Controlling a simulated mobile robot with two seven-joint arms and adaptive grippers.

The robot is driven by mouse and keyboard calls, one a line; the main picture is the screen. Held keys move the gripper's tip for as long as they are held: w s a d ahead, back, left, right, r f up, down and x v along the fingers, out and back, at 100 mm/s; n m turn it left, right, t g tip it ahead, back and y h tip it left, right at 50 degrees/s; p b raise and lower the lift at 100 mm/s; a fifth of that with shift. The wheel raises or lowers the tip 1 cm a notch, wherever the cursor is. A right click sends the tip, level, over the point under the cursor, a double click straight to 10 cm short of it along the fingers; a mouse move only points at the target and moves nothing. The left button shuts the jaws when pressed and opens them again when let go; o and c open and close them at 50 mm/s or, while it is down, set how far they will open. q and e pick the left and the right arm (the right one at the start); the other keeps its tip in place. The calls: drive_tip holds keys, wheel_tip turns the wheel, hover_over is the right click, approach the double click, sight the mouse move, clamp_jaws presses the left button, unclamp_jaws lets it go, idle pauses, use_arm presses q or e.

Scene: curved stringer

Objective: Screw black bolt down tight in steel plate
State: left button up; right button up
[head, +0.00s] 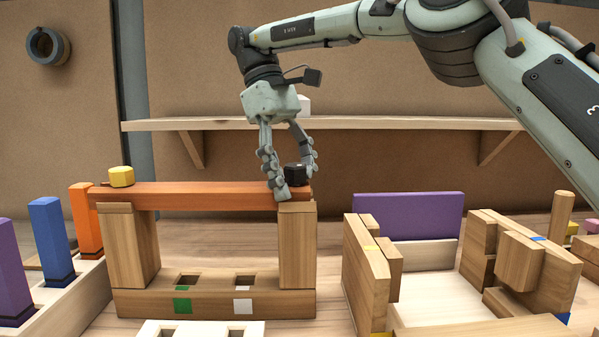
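The black bolt (297,174) sits at the right end of an orange-brown beam (200,195). The beam lies across two wooden posts. No part of it looks like bare steel, so I cannot pick out a steel plate. My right gripper (295,182) points down over this end, one finger in front and left of the bolt, the other behind and right of it. I cannot tell whether the fingers touch the bolt. The bolt's shank is hidden. A yellow bolt (121,176) sits at the beam's left end. My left gripper is not in view.
A wooden base block (215,304) with square holes joins the posts. A white rack with purple, blue (50,240) and orange blocks stands at left. A wooden assembly (365,275) and purple panel (408,215) stand at right. A shelf (400,124) runs behind.

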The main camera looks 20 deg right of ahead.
drive_tip(key=shift+w+a, duration=0.1)
drive_tip(key=shift+a, duration=0.15)
drive_tip(key=n+t, duration=0.1)
drive_tip(key=n, duration=0.2)
drive_tip(key=shift+f+h+b, duration=0.15)
drive_tip(key=shift+h+b, duration=0.15)
drive_tip(key=shift+h, duration=0.1)
drive_tip(key=n+t, duration=0.1)
drive_tip(key=n, duration=0.2)
drive_tip(key=shift+d+h+b, duration=0.15)
drive_tip(key=shift+h+b, duration=0.15)
drive_tip(key=shift+b, duration=0.05)
drive_tip(key=n+b, duration=0.1)
drive_tip(key=n, duration=0.1)
drive_tip(key=shift+f+n+t, duration=0.1)
drive_tip(key=shift+n+t, duration=0.2)
drive_tip(key=shift+t, duration=0.1)
drive_tip(key=n+t+b, duration=0.1)
drive_tip(key=n, duration=0.1)
drive_tip(key=shift+s+n+b, duration=0.2)
drive_tip(key=shift+n+b, duration=0.1)
drive_tip(key=shift+n, duration=0.1)
drive_tip(key=shift+r+n, duration=0.2)
drive_tip(key=shift+n, duration=0.1)
drive_tip(key=shift+r, duration=0.15)
drive_tip(key=shift+r+p, duration=0.4)
drive_tip(key=shift+r, duration=0.1)
